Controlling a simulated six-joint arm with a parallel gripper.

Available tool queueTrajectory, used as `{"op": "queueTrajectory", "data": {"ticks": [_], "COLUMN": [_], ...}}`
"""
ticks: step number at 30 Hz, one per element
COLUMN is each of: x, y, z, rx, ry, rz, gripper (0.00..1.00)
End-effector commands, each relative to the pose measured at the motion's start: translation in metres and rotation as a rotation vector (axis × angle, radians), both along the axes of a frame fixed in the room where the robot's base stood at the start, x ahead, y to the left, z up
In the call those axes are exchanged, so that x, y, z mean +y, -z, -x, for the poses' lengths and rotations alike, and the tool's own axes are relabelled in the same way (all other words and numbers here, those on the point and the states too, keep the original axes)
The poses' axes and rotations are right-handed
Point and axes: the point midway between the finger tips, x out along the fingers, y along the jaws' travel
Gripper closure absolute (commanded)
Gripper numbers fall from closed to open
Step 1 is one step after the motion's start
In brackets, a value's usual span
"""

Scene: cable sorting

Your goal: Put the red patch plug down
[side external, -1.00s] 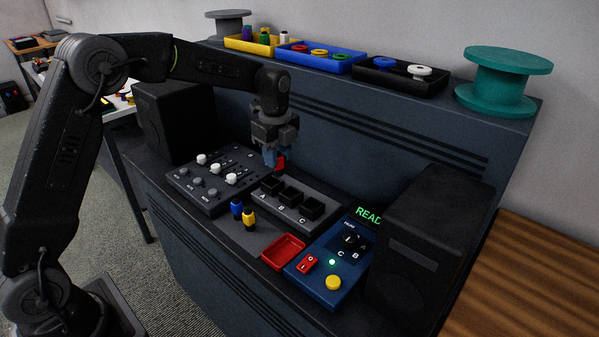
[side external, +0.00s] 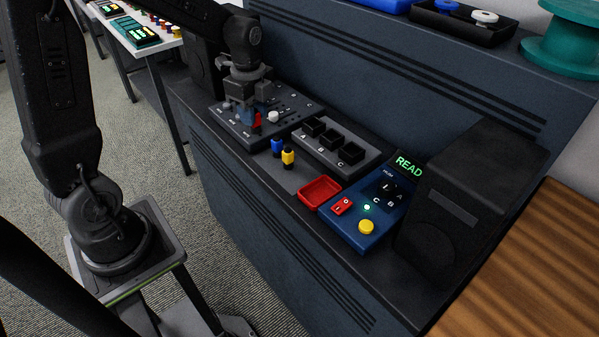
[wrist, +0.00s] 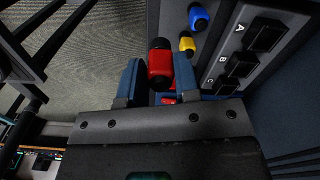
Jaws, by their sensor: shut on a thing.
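The red patch plug (side external: 257,122) is held between the blue fingers of my gripper (side external: 255,114), above the front right part of the knob panel in the side view. In the wrist view the red plug (wrist: 160,66) shows between the two fingertips (wrist: 160,78), which are shut on it. The side view does not show clearly whether its lower end touches anything. A blue plug (side external: 277,146) and a yellow plug (side external: 288,157) stand on the desk to its right; the wrist view also shows the blue one (wrist: 198,18) and the yellow one (wrist: 187,43).
The socket block (side external: 365,163) has black sockets marked A, B and C. A red tray (side external: 320,191) lies in front of it, beside the blue control box (side external: 350,235) with a lit green lamp. The knob panel (side external: 238,126) is partly hidden by my gripper.

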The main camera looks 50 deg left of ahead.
Motion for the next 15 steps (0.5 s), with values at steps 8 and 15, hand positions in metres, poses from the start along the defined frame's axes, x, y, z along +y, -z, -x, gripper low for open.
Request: {"op": "queueTrajectory", "data": {"ticks": [8,15], "x": [-0.053,-0.091], "y": [0.035,0.061], "z": [-0.024,-0.043], "rx": [0.005,0.002], "ry": [0.009,0.005], "rz": [0.001,0.001], "gripper": [0.99,0.99]}}
